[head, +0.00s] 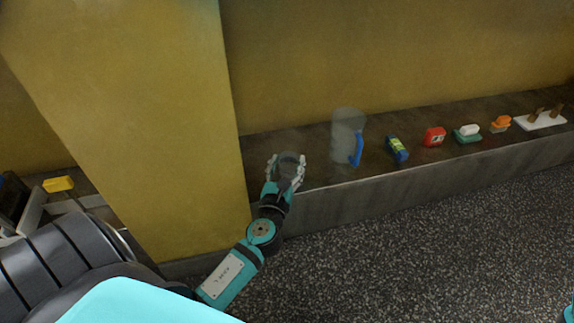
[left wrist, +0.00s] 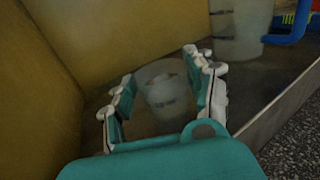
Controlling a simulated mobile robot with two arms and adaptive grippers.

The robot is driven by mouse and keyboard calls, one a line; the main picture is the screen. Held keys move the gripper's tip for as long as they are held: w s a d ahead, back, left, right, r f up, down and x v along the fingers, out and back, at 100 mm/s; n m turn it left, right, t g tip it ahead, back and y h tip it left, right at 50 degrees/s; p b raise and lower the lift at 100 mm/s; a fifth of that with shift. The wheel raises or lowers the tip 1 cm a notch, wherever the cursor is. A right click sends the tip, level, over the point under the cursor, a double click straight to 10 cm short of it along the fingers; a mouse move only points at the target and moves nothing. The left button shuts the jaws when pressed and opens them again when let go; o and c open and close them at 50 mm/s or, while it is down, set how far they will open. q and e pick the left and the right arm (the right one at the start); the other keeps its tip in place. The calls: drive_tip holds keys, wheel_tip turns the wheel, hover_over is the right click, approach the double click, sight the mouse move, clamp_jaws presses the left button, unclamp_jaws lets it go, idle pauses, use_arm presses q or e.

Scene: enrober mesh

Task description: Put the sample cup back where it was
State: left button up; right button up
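A small translucent cup (head: 289,158), which I take for the sample cup, is at the left end of the dark ledge, beside the yellow pillar. It also shows in the left wrist view (left wrist: 164,88), upright and with dark marks on its side. My left gripper (head: 286,170) has one finger on each side of the cup. In the left wrist view the fingers (left wrist: 160,68) are spread, with a gap at the cup's left side. Whether the right-hand finger touches it I cannot tell. The cup seems to stand on the ledge.
A larger translucent jug (head: 346,138) with a blue handle (head: 357,150) stands to the right. Further right are a blue-green item (head: 397,150), a red item (head: 434,137), and several other small things. The yellow pillar (head: 190,130) is close on the left. The ledge's front edge drops to a speckled floor.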

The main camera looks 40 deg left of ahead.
use_arm(q)
drive_tip(key=o, duration=0.4)
drive_tip(key=shift+c, duration=0.2)
drive_tip(key=shift+r, duration=0.1)
